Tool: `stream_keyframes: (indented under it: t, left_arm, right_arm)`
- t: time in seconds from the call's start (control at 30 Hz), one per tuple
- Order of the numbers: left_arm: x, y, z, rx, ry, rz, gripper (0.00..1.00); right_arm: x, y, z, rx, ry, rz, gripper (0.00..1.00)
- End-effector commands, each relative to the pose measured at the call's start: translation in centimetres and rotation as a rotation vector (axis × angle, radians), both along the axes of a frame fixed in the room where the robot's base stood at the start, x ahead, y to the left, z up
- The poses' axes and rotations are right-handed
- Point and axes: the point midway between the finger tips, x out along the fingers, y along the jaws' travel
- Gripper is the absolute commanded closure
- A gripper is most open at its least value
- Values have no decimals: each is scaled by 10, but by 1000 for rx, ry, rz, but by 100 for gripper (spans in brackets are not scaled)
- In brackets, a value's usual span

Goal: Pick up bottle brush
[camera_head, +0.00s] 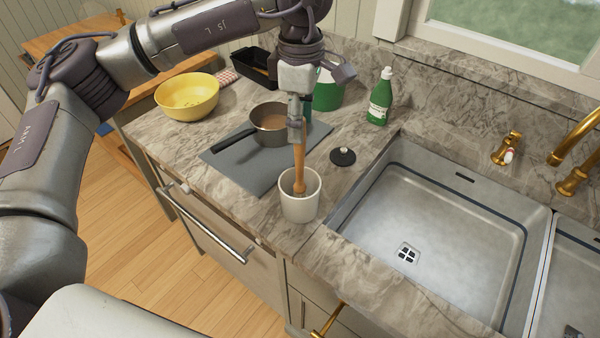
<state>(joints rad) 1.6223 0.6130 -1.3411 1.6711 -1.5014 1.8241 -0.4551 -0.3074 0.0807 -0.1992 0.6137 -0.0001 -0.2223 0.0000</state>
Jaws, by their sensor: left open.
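The bottle brush stands upright in a white cup (300,206) near the counter's front edge; its light wooden handle (299,172) rises above the rim, and its lower end is hidden inside the cup. My left gripper (297,136) points down from above, right at the top of the handle. Its fingers are open and overlap the handle's upper end in the picture; I cannot tell whether they touch it. My right gripper is not in view.
A saucepan (270,137) sits on a grey mat (235,160) behind the cup. A black round stopper (343,156) and a green bottle (380,98) stand to the right, beside the sink basin (440,225).

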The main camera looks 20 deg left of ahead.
Motion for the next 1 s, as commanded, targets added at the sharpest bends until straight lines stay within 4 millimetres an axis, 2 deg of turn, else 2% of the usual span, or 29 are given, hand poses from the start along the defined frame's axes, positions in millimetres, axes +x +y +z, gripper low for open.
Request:
stream_keyframes:
  t: [0.1,0.2,0.4,0.63,0.93,1.0]
  left_arm:
    - [2,4,-10,1,5,2,48]
    - [5,8,-25,2,6,1,48]
    - [6,8,-48,1,1,0,48]
    - [6,7,-50,0,0,0,48]
    - [6,7,-50,0,0,0,98]
    - [6,7,-50,0,0,0,100]
  right_arm:
    - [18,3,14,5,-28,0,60]
    - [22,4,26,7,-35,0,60]
    - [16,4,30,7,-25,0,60]
    - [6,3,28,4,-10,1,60]
    - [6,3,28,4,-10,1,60]
    - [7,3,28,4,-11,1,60]
